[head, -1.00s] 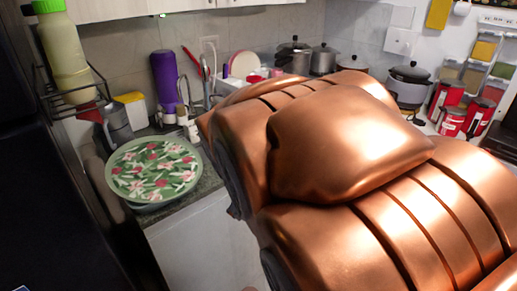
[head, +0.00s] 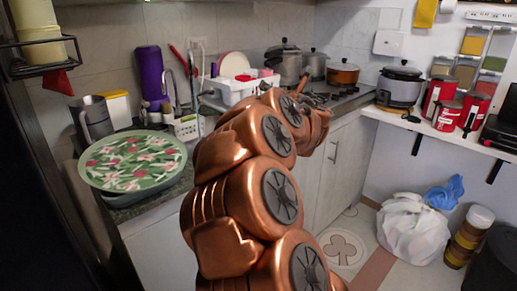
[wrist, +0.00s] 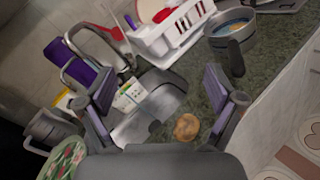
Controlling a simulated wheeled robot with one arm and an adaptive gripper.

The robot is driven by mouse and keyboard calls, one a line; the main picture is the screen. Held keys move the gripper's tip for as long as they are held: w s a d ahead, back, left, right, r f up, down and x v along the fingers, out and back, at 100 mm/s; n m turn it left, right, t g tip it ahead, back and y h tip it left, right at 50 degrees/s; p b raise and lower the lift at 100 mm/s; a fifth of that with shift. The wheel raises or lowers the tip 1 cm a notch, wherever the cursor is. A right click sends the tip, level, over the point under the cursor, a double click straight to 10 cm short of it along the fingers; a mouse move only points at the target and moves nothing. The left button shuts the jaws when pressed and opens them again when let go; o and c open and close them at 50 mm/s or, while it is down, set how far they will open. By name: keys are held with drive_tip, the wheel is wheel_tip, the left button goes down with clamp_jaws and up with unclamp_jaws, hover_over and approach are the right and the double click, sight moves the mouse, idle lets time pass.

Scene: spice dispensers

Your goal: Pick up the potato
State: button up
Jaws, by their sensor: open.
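The potato (wrist: 186,127) is a small brown, roundish thing in the wrist view. It lies on the dark speckled counter (wrist: 205,126), beside the sink (wrist: 146,118). My gripper (wrist: 160,92) is open, with its two fingers spread wide and nothing held between them. In the wrist view the potato shows between the fingers, nearer the right one, and apart from both. In the head view my copper-coloured arm hides that part of the counter, and I cannot make out the potato there.
A white dish rack (wrist: 176,35) and a pan (wrist: 232,35) stand beyond the potato. The faucet (wrist: 84,68) rises left of my gripper. A floral green tray (head: 133,161) lies on the counter at left. A white bag (head: 412,228) sits on the floor at right.

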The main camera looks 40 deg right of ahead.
wheel_tip(320, 180, down, 16)
drive_tip(key=a+n+t+y+b, duration=0.15)
drive_tip(key=n+y+b, duration=0.35)
drive_tip(key=n+y, duration=0.55)
drive_tip(key=shift+n+h, duration=0.75)
drive_tip(key=shift+h, duration=0.1)
drive_tip(key=shift+w+d+f, duration=0.1)
drive_tip(key=shift+w+f, duration=0.15)
drive_tip(key=shift+w, duration=1.4)
drive_tip(key=shift+w+f, duration=0.2)
drive_tip(key=shift+w, duration=1.4)
drive_tip(key=c, duration=1.3)
drive_tip(key=shift+o, duration=0.2)
drive_tip(key=shift+r, duration=0.15)
